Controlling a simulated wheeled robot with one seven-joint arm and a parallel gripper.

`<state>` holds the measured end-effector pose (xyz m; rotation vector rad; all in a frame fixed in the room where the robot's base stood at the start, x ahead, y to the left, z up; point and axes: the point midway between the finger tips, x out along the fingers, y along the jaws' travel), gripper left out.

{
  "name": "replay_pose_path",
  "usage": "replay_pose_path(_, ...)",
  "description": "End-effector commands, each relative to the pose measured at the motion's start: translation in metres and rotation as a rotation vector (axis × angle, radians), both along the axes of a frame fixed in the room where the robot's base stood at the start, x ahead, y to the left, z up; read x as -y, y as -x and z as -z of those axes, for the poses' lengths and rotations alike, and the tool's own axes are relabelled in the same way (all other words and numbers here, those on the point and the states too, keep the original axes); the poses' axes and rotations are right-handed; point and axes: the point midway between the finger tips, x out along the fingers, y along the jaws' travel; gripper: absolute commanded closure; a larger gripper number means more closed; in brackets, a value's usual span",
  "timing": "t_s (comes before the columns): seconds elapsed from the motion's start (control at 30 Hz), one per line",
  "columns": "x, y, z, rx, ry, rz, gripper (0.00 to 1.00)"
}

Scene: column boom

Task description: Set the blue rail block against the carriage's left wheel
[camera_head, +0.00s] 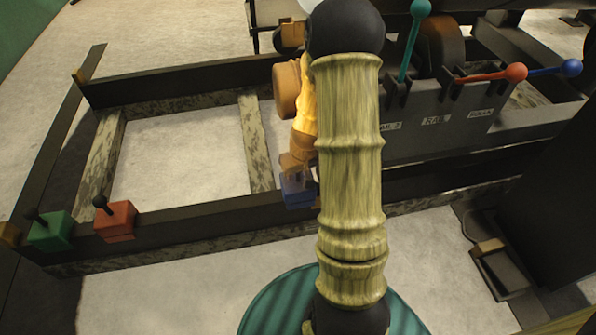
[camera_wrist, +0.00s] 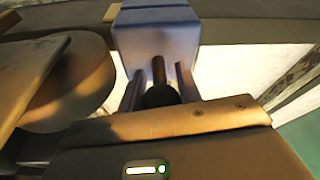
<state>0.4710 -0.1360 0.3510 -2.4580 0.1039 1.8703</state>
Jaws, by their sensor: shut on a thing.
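The blue rail block (camera_head: 297,191) is at the near rail, just left of my arm's pale link in the head view. My gripper (camera_wrist: 160,85) is shut on the dark knob on its stem. The block's blue body (camera_wrist: 155,40) lies over the dark rail in the wrist view. I cannot tell whether it rests on the rail. A brown disc (camera_wrist: 75,85) appears close beside the block at left in the wrist view; I cannot tell whether it is the carriage's left wheel. The grey carriage (camera_head: 430,130) stands right of my arm, which hides its left end in the head view.
A red block (camera_head: 116,220) and a green block (camera_head: 50,231) with dark knobs sit on the near rail (camera_head: 200,221) at the left. Teal (camera_head: 412,45), red (camera_head: 490,75) and blue (camera_head: 545,70) levers rise from the carriage. The rail between the red and blue blocks is clear.

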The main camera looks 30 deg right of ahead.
Motion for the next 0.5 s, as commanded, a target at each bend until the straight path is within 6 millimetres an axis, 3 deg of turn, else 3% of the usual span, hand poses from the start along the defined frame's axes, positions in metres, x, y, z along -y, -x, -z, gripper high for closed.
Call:
replay_pose_path(0.13,0.0003,-0.0010,-0.0013,0.003,0.001,0.000,1.00)
replay_pose_path(0.17,0.0003,-0.0010,-0.0013,0.003,0.001,0.000,0.62)
replay_pose_path(0.27,0.0003,-0.0008,-0.0013,0.003,0.001,0.000,0.43)
replay_pose_path(0.5,-0.0003,0.0006,0.0007,-0.002,-0.001,0.000,0.41)
